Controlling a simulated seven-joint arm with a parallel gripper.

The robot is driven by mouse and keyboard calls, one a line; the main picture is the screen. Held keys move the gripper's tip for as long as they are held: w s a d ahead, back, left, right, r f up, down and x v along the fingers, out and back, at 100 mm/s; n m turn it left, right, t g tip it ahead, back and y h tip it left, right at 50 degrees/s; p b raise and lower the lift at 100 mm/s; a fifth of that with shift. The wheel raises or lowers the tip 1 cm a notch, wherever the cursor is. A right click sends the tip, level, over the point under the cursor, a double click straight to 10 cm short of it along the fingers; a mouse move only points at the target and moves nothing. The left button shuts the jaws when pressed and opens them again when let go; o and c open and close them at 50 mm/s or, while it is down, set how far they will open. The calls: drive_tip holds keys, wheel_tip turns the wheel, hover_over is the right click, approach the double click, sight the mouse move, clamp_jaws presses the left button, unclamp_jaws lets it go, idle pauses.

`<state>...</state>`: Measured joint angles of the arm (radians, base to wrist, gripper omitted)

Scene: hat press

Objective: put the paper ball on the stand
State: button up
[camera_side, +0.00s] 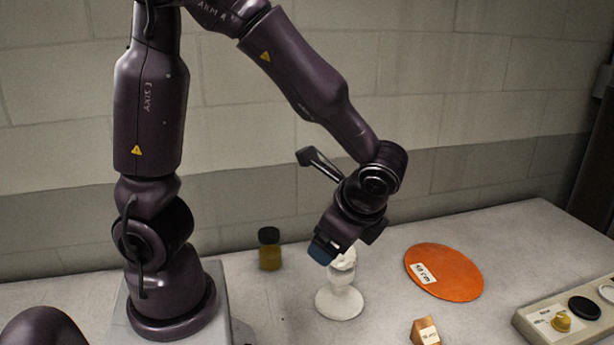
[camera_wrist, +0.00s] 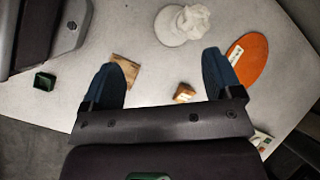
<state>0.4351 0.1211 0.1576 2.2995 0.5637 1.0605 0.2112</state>
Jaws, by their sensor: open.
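The paper ball (camera_side: 345,260) is white and crumpled. It sits on top of the white stand (camera_side: 340,301), which has a round base and stands upright on the table. In the wrist view the ball (camera_wrist: 195,22) rests over the stand, whose base (camera_wrist: 166,27) shows to its left. My gripper (camera_side: 323,250) has blue fingers and is just beside the ball in the side view, covering part of its left side. In the wrist view the fingers (camera_wrist: 163,72) are spread wide with nothing between them, and the ball lies beyond their tips.
An orange disc (camera_side: 444,272) with a label lies right of the stand. A dark-capped amber jar (camera_side: 269,250) stands behind left. A small labelled wooden block (camera_side: 424,332) is in front. A tray (camera_side: 540,322) with a black disc is far right. A green box (camera_wrist: 45,80) shows in the wrist view.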

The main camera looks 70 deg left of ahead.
drive_tip(key=s+r+n+t+h, duration=0.3)
drive_tip(key=r+n, duration=0.2)
drive_tip(key=r, duration=0.1)
drive_tip(key=s+d+r+n+t+h, duration=0.1)
drive_tip(key=s+r+n+t+h, duration=0.2)
drive_tip(key=r+n, duration=0.1)
drive_tip(key=shift+r+n+t, duration=0.4)
drive_tip(key=shift+r, duration=0.5)
